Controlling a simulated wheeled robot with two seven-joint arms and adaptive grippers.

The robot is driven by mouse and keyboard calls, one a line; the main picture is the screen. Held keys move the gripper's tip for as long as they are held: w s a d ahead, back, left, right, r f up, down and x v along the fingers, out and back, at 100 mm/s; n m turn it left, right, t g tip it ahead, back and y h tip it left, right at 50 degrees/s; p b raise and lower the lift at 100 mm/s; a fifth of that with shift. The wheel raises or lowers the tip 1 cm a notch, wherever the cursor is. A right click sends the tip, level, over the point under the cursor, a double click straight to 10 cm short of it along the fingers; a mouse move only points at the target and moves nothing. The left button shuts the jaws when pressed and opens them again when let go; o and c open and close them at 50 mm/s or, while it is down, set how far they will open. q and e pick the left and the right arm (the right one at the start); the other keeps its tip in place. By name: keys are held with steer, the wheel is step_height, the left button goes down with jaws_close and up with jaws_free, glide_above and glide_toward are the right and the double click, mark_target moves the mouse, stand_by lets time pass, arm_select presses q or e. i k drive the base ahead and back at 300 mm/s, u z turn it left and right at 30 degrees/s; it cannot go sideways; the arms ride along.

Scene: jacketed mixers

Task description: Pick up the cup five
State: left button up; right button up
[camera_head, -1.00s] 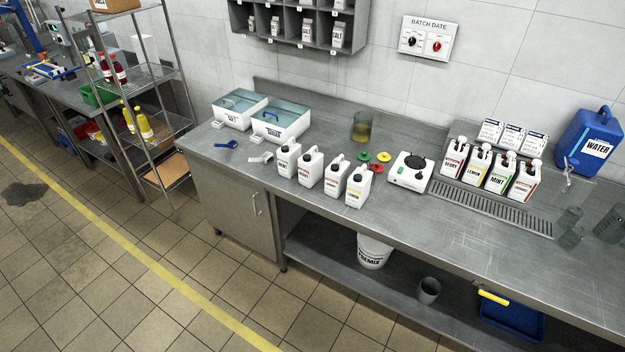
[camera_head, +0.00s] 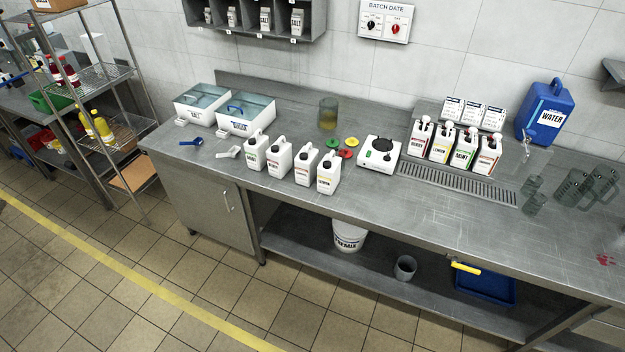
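No number five can be read on any cup from here. Two small clear cups stand on the counter at the right, one (camera_head: 532,184) behind the other (camera_head: 535,204). Larger clear jugs (camera_head: 573,188) with handles stand to their right. A clear beaker (camera_head: 328,114) with yellowish liquid stands at the back of the counter. A grey cup (camera_head: 405,267) stands on the lower shelf. Neither of my grippers is in view.
The steel counter (camera_head: 440,225) holds several white jugs (camera_head: 279,156), a white scale-like device (camera_head: 379,153), labelled pump bottles (camera_head: 465,147) behind a drain grate (camera_head: 457,184), and a blue water canister (camera_head: 543,112). A bucket (camera_head: 349,236) and blue tray (camera_head: 485,286) are below. The floor in front is clear.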

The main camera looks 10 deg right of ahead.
mark_target(536, 201)
steer(key=z, duration=1.75)
